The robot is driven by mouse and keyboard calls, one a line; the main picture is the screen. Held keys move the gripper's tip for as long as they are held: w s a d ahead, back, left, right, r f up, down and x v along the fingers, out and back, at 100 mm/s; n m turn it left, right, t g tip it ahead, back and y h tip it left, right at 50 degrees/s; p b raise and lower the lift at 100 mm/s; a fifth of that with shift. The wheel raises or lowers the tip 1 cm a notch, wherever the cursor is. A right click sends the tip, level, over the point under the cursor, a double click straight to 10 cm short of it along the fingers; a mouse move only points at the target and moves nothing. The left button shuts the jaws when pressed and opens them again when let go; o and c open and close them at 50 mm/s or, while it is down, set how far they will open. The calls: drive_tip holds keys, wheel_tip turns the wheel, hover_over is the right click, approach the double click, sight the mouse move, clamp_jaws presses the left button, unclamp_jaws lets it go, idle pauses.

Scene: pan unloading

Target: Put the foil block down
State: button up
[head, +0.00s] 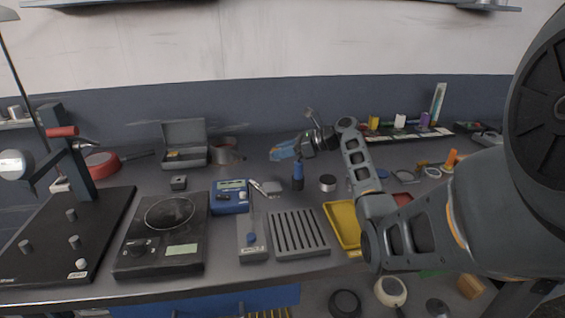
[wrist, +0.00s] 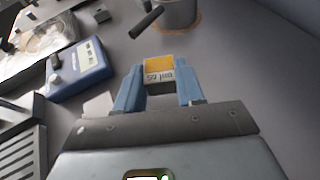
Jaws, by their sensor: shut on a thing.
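The foil block (wrist: 158,70) is a small block with a yellow-orange top and a pale printed label on its side. In the wrist view it sits between the two blue fingers of my gripper (wrist: 157,88), which is shut on it. In the head view my gripper (head: 282,152) is over the middle of the bench (head: 300,170). The block is too small to make out there. In the wrist view, grey bench surface lies beyond the block, and the block looks held above it.
A metal pot (head: 226,152) stands left of my gripper, next to an open grey case (head: 184,142). A blue instrument (head: 230,197), a hotplate (head: 162,235) and a slotted grey rack (head: 298,233) are nearer the front. A yellow tray (head: 343,226) lies right of the rack.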

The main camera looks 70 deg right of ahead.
sight(283, 171)
drive_tip(key=shift+f, duration=2)
drive_tip(key=o, duration=1.1)
drive_tip(key=shift+f, duration=0.1)
drive_tip(key=shift+c, duration=0.2)
drive_tip(key=v, duration=1.2)
drive_tip(key=shift+b, duration=0.35)
